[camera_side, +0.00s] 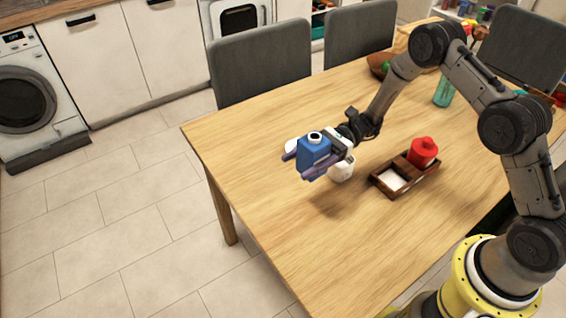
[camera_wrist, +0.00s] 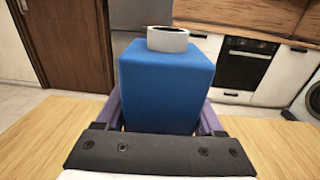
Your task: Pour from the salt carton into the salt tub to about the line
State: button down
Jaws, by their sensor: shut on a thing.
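The salt carton (camera_side: 313,154) is a blue box with a white spout on top. It also shows large in the wrist view (camera_wrist: 165,88), with the spout at its top. My gripper (camera_side: 305,164) has its purple fingers shut on the carton's sides. The carton is about upright, held above the table with a shadow below. A white container (camera_side: 342,170) stands behind my gripper, partly hidden; it may be the salt tub, but I cannot see a line on it. Another white shape (camera_side: 292,146) shows just left of the carton, mostly hidden.
A dark wooden caddy (camera_side: 405,184) stands right of the carton, with a red container (camera_side: 424,152) and something white in it. A green bottle (camera_side: 443,92) and a brown bowl (camera_side: 378,66) are farther back. Grey chairs (camera_side: 262,75) line the far edge. The table's (camera_side: 245,155) left part is clear.

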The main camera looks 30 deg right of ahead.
jog(key=s+d+r, duration=0.2)
jog(key=s, duration=0.2)
jog(key=w+d+f+h, duration=0.1)
jog(key=w+d+f, duration=0.1)
jog(key=d, duration=0.4)
jog(key=w+d+f+h, duration=0.2)
jog(key=w+d, duration=0.2)
jog(key=d, duration=0.3)
jog(key=shift+f, duration=0.35)
jog(key=shift+d+f+t+h, duration=0.15)
jog(key=shift+d+h, duration=0.25)
jog(key=shift+h, duration=0.3)
jog(key=shift+d+f+t+h, duration=0.15)
jog(key=shift+d+h, duration=0.2)
jog(key=shift+h, duration=0.35)
jog(key=shift+r, duration=0.1)
jog(key=shift+d+f+h, duration=0.3)
jog(key=shift+d+h, duration=0.3)
jog(key=shift+h, duration=0.5)
jog(key=shift+w+d+f+h, duration=0.1)
jog(key=shift+d+f+h, duration=0.15)
jog(key=shift+h, duration=0.25)
jog(key=shift+d+f+h, duration=0.1)
jog(key=shift+d+h, duration=0.15)
jog(key=shift+h, duration=0.25)
